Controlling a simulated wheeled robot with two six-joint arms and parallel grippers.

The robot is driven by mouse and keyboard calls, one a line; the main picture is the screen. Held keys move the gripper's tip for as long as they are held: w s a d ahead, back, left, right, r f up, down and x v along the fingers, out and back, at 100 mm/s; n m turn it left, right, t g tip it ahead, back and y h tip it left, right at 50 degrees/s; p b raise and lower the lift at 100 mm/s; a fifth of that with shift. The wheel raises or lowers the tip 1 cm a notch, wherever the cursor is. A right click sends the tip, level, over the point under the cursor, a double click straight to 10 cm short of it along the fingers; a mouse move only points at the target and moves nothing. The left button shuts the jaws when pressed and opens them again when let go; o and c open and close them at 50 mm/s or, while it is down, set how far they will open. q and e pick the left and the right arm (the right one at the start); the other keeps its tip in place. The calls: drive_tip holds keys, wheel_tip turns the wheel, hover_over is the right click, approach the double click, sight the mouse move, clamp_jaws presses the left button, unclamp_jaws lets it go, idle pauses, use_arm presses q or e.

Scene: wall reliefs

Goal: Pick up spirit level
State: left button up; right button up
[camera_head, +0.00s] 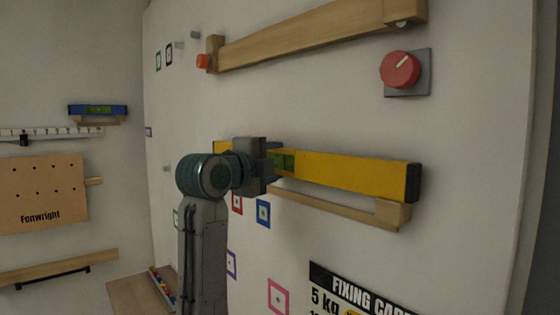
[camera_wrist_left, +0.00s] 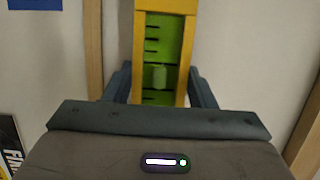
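A yellow spirit level (camera_head: 350,172) with a dark end cap and a green vial window lies level along the right wall, just above a wooden ledge (camera_head: 330,202). Its right end appears to rest on the ledge's end block. My left gripper (camera_head: 277,163) is at the level's left part, and it hides some of that end. In the left wrist view, the level (camera_wrist_left: 145,20) stands between my two fingers (camera_wrist_left: 160,88), which appear to touch both its sides. The green window faces the camera. My right gripper is not in view.
Above the level are a wooden beam (camera_head: 310,38) and a red knob (camera_head: 400,70) on a grey plate. Below is a black sign (camera_head: 340,290). On the left wall are a blue level (camera_head: 98,109), a wooden pegboard (camera_head: 40,190) and a shelf (camera_head: 60,267).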

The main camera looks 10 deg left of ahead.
use_arm(q)
drive_tip(key=shift+r+p, duration=0.35)
drive_tip(key=shift+r, duration=0.15)
drive_tip(key=shift+r, duration=0.15)
drive_tip(key=shift+s+a, duration=0.2)
drive_tip(key=s+a+b, duration=0.2)
drive_tip(key=s+a, duration=0.7)
drive_tip(key=s, duration=0.2)
drive_tip(key=shift+s, duration=0.25)
idle(0.9)
